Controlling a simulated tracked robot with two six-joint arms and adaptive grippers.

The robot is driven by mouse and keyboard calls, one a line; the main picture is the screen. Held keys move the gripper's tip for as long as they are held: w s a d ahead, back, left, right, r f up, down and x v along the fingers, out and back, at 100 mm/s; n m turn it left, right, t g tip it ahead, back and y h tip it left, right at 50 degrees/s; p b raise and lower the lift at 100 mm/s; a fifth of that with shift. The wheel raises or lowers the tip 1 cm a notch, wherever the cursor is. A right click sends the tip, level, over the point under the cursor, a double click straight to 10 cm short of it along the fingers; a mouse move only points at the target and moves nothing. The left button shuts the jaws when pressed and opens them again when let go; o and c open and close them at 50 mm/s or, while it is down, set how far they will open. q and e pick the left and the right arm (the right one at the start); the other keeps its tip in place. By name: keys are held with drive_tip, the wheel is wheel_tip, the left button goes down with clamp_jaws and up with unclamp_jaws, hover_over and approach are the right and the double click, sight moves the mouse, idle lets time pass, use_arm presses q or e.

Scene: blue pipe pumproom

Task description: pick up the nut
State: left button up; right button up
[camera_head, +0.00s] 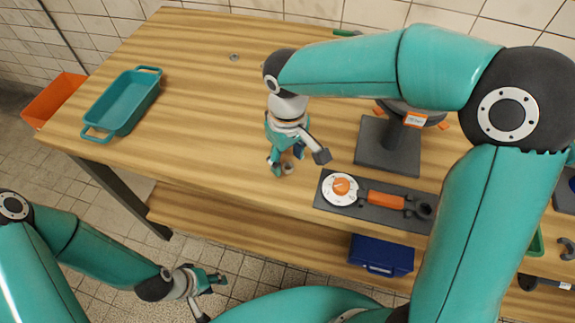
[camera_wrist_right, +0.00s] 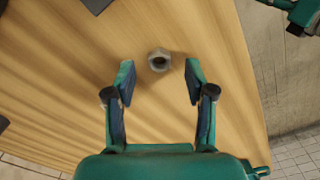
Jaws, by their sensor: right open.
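The nut (camera_wrist_right: 158,60) is a small grey hexagonal ring lying flat on the wooden table. In the right wrist view it lies between the lines of the two fingers, near the level of their tips. My right gripper (camera_wrist_right: 158,80) is open and empty, with the nut apart from both fingers. In the head view my right gripper (camera_head: 283,168) points down over the table's front part, and its fingers largely hide what is beneath. My left gripper (camera_head: 217,283) hangs in front of the table over the floor, open and empty.
A teal tray (camera_head: 96,132) sits at the table's left. A dark stand (camera_head: 388,147) and a dark mat (camera_head: 328,197) with an orange-handled tool (camera_head: 386,199) lie right of my right gripper. A small grey ring-like item (camera_head: 234,57) lies at the back. The table's left middle is clear.

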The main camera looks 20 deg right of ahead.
drive_tip(key=shift+f, duration=0.8)
clamp_jaws()
drive_tip(key=shift+r, duration=0.15)
